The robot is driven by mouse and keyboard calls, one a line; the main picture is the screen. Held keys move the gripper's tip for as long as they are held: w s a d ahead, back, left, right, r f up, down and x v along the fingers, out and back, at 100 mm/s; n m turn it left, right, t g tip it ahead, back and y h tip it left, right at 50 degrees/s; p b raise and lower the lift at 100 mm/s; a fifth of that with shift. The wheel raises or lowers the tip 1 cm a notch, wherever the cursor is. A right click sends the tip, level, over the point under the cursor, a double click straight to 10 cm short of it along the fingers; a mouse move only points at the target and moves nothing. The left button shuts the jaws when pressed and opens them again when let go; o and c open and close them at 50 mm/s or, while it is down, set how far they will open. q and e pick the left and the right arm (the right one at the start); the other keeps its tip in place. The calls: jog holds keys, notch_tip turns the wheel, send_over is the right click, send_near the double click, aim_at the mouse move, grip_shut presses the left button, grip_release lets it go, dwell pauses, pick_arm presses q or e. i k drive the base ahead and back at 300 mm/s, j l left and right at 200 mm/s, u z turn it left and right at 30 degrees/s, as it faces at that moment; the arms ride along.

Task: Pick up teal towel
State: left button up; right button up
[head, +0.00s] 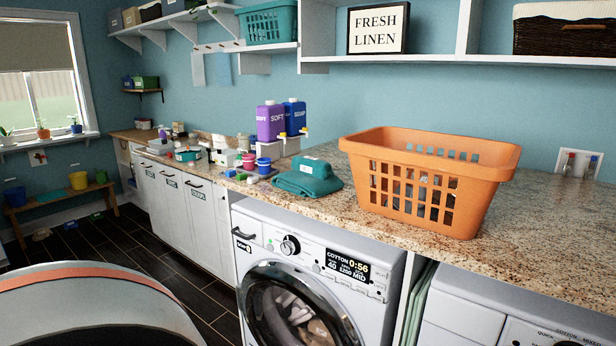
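A folded teal towel (300,184) lies on the granite countertop (345,222), above the front-loading washer and left of the orange basket. A smaller teal bundle or box with a pale label (311,167) sits on top of it; I cannot tell whether it is part of the towel. Neither of my grippers shows in the head view.
An orange laundry basket (425,178) stands close right of the towel. Purple (270,122) and blue (294,117) soap bottles stand behind it. Small tubs and boxes crowd the counter to the left. The washer (310,275) is below. Shelves hang above.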

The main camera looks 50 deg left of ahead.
aim_at(312, 177)
jog(key=u, duration=1.55)
jog(key=i+j+z, duration=0.1)
jog(key=z, duration=0.35)
jog(key=j+z, duration=0.2)
jog(key=z, duration=0.25)
jog(key=j+z, duration=0.15)
jog(key=z, duration=0.35)
jog(key=j+z, duration=0.25)
jog(key=j, duration=0.25)
jog(key=k+j+z, duration=0.1)
jog(key=j+z, duration=0.2)
jog(key=j, duration=0.2)
jog(key=j+z, duration=0.1)
jog(key=j, duration=0.2)
jog(key=k+j, duration=0.15)
jog(key=j, duration=0.2)
jog(key=j+z, duration=0.15)
jog(key=j, duration=0.15)
jog(key=k, duration=0.05)
